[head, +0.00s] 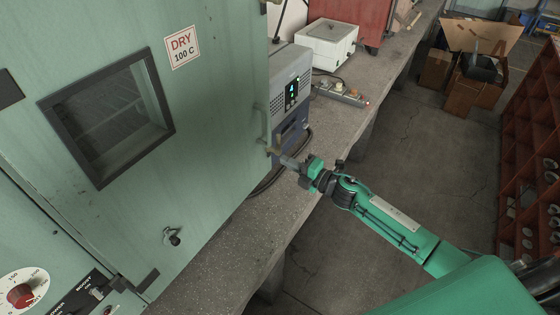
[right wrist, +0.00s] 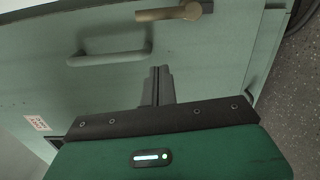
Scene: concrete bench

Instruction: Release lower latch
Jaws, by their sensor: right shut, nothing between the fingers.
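The green cabinet door (head: 215,110) fills the left of the head view and looks shut. A lower latch (head: 272,151) with a brownish lever sits at its right edge, below the pale green bar handle (head: 262,122). In the right wrist view the latch lever (right wrist: 170,13) lies at the top, across the door face, with the handle (right wrist: 108,57) at upper left. My right gripper (head: 285,160) is shut and empty, close to the latch; I cannot tell if they touch. In the wrist view its fingertips (right wrist: 159,72) point towards the door, apart from the lever in the picture. My left gripper is out of view.
A grey control box (head: 290,85) stands just behind the latch. A white device (head: 327,43) and a power strip (head: 342,95) lie further along the concrete bench (head: 285,222). A knob (head: 172,237) sticks out of the door low down. Open floor lies right of the bench.

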